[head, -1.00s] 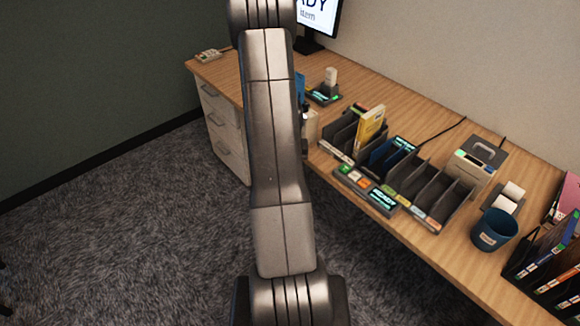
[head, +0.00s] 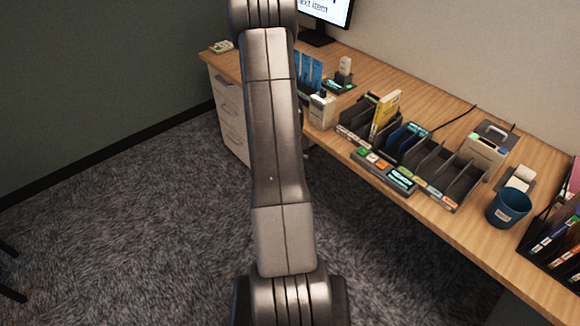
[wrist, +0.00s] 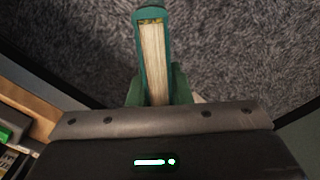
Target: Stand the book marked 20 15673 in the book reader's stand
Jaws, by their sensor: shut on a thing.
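In the wrist view my gripper (wrist: 158,92) is shut on a green book (wrist: 137,45). The book's pale page edge faces the camera, and grey carpet lies beneath. No number on it can be read. My gripper is out of the head view; only my arm crosses it. Blue upright pieces (head: 312,70) stand on the desk just right of my arm and are partly hidden by it. I cannot tell whether they are the book reader's stand.
The wooden desk (head: 405,88) runs along the wall. It holds a slotted sorter (head: 430,165) with a yellow book (head: 385,113), a small scanner on a base (head: 343,75), a blue bin (head: 509,206) and a monitor (head: 325,10). Open carpet (head: 150,220) lies left of my arm.

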